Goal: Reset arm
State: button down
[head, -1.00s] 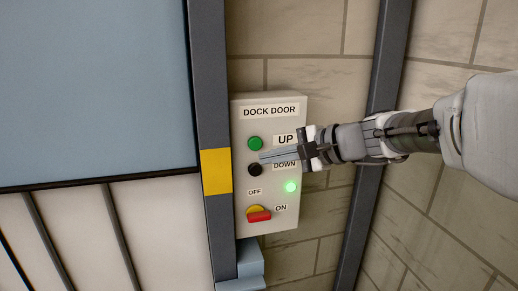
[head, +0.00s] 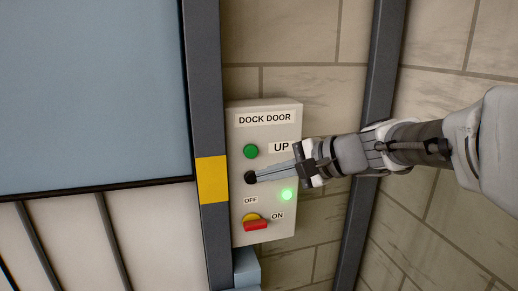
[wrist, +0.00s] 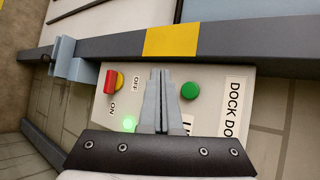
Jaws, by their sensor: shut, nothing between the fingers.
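My gripper (head: 258,178) is shut and empty, reaching in from the right across the control box. Its fingertips are at the black button (head: 250,177); I cannot tell whether they touch it. In the wrist view the shut fingers (wrist: 161,75) point at the box face and hide the black button. The DOWN label is covered by my gripper in the head view.
The DOCK DOOR box (head: 238,210) carries a green button (head: 250,151), a lit green lamp (head: 287,195) and a red switch handle (head: 255,225). A grey post with a yellow band (head: 211,179) stands left of it, beside the blue-grey panel (head: 90,90). A dark post (head: 378,80) stands right.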

jog(key=s+d+f+n+h, duration=0.3)
jog(key=s+d, duration=0.1)
jog(key=s, duration=0.3)
jog(key=s+d+f+n+g+h, duration=0.1)
jog(key=s+d+f+n+h, duration=0.2)
jog(key=s, duration=0.4)
jog(key=s+d+f+n+h, duration=0.3)
jog(key=s+d+f+h, duration=0.1)
jog(key=s, duration=0.3)
jog(key=shift+s+d+f+n, duration=0.3)
jog(key=shift+s+d+n, duration=0.1)
jog(key=shift+d, duration=0.35)
jog(key=shift+a, duration=0.15)
